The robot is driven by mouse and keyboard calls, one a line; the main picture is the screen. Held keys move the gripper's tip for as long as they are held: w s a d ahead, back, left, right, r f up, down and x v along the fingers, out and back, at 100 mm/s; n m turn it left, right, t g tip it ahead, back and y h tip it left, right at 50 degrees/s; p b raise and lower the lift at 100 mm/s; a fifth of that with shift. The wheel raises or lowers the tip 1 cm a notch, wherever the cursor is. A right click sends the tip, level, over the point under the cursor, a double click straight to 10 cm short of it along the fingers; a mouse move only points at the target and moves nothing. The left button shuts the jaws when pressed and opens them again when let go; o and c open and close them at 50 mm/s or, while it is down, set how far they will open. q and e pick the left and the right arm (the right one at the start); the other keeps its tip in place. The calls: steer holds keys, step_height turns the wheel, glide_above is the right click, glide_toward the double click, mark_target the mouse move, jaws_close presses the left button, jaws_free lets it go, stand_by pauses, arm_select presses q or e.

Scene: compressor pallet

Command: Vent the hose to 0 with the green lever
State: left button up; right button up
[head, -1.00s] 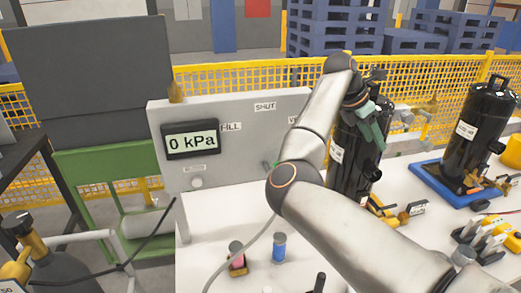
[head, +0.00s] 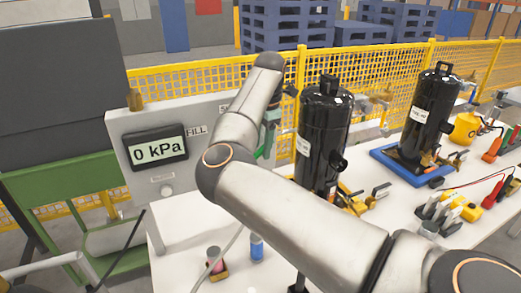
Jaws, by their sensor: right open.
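The grey control panel (head: 122,128) stands at the left, with a display (head: 156,150) reading 0 kPa and the label FILL (head: 196,131) beside it. A small bright green piece, which looks like the green lever (head: 261,150), shows at the panel's right side, partly hidden by my right arm. My right gripper (head: 271,134) is open beside this lever, partly behind my forearm; I cannot tell whether it touches the lever. A grey hose (head: 222,258) runs down over the white table. My left gripper is out of view.
A black compressor (head: 325,130) stands just right of my right gripper. Another black compressor (head: 432,115) stands on a blue tray (head: 384,155). Yellow mesh fence (head: 180,84) runs behind.

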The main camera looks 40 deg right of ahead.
steer(key=shift+w+f, duration=0.2)
steer(key=shift+f, duration=1.1)
steer(key=shift+c, duration=0.4)
jaws_close()
